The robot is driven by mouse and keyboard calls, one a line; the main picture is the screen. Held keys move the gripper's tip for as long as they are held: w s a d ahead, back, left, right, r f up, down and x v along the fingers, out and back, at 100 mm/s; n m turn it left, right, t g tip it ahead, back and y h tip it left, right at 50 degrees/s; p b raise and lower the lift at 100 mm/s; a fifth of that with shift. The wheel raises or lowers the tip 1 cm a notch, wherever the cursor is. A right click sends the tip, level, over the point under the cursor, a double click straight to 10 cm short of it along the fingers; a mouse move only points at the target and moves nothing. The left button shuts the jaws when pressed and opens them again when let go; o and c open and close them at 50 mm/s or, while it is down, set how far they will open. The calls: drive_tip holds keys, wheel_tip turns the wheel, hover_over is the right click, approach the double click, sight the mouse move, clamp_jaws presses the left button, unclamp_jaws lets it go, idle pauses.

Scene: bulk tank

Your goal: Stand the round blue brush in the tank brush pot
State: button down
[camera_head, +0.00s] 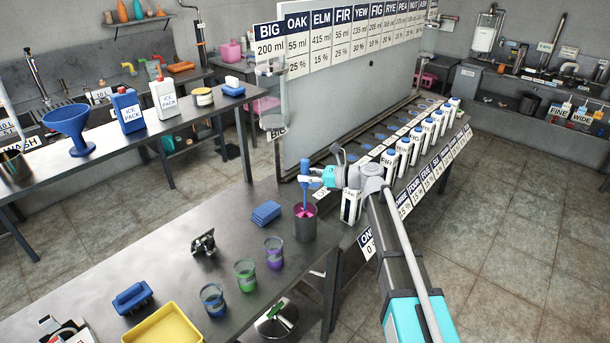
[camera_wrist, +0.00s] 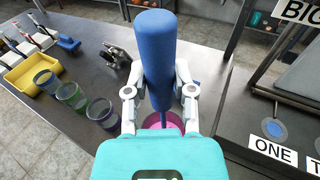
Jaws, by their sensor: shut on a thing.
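The round blue brush (camera_head: 304,172) is upright in my gripper (camera_head: 312,180), with its thick blue handle at the top. In the wrist view the handle (camera_wrist: 155,45) stands between the two fingers of my gripper (camera_wrist: 160,92), which is shut on it. A dark grey pot (camera_head: 305,229) with a pink inside stands below it near the bench edge. The brush's thin stem runs down to the pot's mouth; its lower end is hidden. The pot's pink inside (camera_wrist: 152,121) shows below the fingers in the wrist view. Whether the brush touches the pot's bottom cannot be seen.
Cups with purple (camera_head: 274,252), green (camera_head: 245,275) and blue (camera_head: 213,299) stand in front. A dark metal piece (camera_head: 204,242) and a yellow tray (camera_head: 165,330) are further left. Labelled bottles (camera_head: 390,160) line the rack behind.

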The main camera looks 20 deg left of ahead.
drive_tip(key=shift+c, duration=1.9)
unclamp_jaws()
drive_tip(key=shift+r, duration=0.1)
